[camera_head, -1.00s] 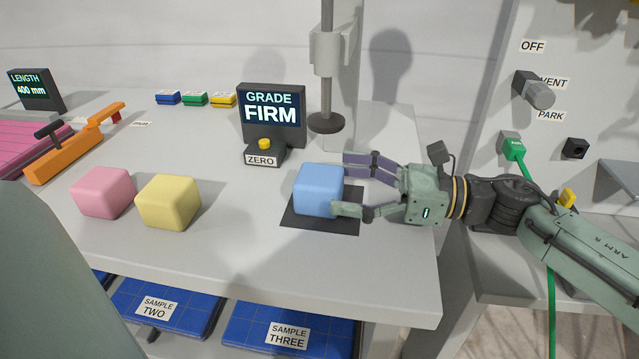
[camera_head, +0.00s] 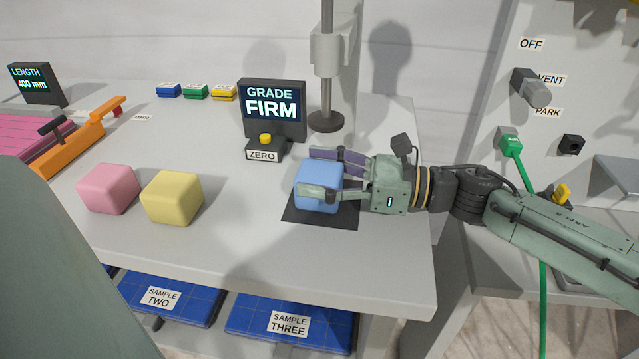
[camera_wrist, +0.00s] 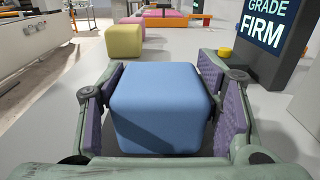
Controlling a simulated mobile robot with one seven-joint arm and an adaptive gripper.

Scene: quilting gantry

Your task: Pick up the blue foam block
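The blue foam block (camera_head: 327,199) sits on a dark square pad (camera_head: 308,222) near the right end of the table. My gripper (camera_head: 325,173) reaches in from the right with one finger on each side of the block. The near finger covers part of its front side. In the wrist view the block (camera_wrist: 160,108) fills the space between the fingers, and the purple finger pads lie close against its sides toward the tips. The gripper looks shut on the block. The block shows no clear lift from the pad.
A pink block (camera_head: 108,188) and a yellow block (camera_head: 172,197) stand to the left. A display reading GRADE FIRM (camera_head: 272,110) stands behind the blue block, beside a vertical post with a round foot (camera_head: 325,122). An orange clamp (camera_head: 75,145) is at the far left.

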